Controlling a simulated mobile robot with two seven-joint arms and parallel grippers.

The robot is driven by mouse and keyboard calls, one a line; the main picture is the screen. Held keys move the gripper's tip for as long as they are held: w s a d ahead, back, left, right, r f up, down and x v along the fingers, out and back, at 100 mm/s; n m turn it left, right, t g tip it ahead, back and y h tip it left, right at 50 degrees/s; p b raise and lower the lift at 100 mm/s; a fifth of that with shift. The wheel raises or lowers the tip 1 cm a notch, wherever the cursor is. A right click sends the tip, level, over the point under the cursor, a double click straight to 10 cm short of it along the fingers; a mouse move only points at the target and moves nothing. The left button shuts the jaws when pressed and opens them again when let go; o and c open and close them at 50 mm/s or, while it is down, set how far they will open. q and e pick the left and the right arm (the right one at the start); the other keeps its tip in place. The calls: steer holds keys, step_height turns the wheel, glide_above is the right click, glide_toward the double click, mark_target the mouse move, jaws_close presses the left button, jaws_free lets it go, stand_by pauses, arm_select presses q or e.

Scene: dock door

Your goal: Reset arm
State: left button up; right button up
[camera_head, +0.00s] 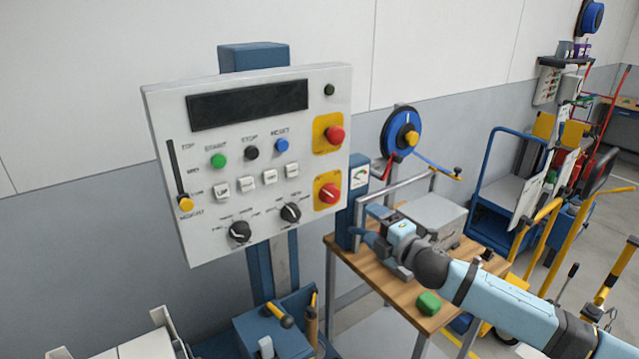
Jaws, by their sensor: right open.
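My right arm reaches in from the lower right, light blue with dark joints. My right gripper (368,231) is at its end, above the wooden table and to the right of the control panel. It is open, and I see nothing between its fingers. The white control panel (215,262) stands on a blue post, with a dark display, coloured buttons, two red knobs on yellow plates, dials and a slider. The gripper is apart from the panel face. My left gripper is not in view.
A blue cart (490,185) and yellow rails stand at the right. A blue bin with tools (262,338) is below the panel.

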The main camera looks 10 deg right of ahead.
steer(key=s+a+f+m+g+h+p, duration=0.1)
steer(key=s+a+f+m+g, duration=0.2)
steer(key=s+f+m, duration=0.6)
steer(key=s+a+f+m+g+h+p, duration=0.1)
steer(key=s+a+f+m, duration=0.4)
steer(key=s+f+m, duration=0.5)
steer(key=s+f+g, duration=0.1)
steer(key=s+f, duration=0.3)
steer(key=s, duration=0.3)
steer(key=s+f+g+h, duration=0.1)
steer(key=s+f, duration=0.4)
steer(key=s, duration=0.3)
steer(key=shift+a, duration=0.15)
steer(key=shift+f, duration=0.1)
